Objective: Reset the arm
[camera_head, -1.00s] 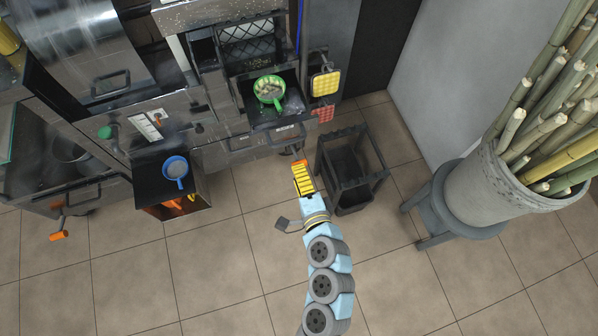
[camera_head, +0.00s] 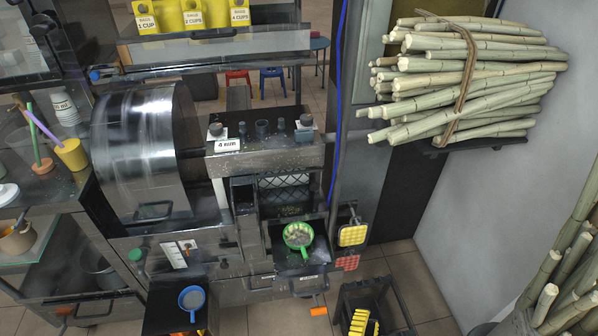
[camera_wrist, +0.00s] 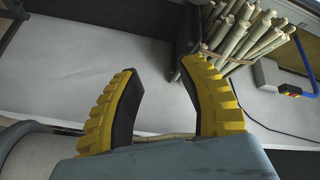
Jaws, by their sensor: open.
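My gripper shows in the wrist view (camera_wrist: 160,105) with its two yellow, black-padded fingers spread apart and nothing between them. In the head view, a yellow part of my gripper (camera_head: 362,322) shows at the bottom edge, in front of the dark open-frame bin (camera_head: 378,292); the rest of my arm is out of that picture. The sugarcane press (camera_head: 262,160) stands left of centre, with a shiny steel drum (camera_head: 145,140). A green strainer (camera_head: 298,236) with pale bits in it sits in the press's lower bay.
A strapped cane bundle (camera_head: 465,80) lies on a wall shelf at the upper right. More upright canes (camera_head: 570,265) stand at the lower right. A blue strainer (camera_head: 192,298) sits on a low dark stand. Yellow bag boxes (camera_head: 190,15) line the top shelf. Floor shows at the bottom.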

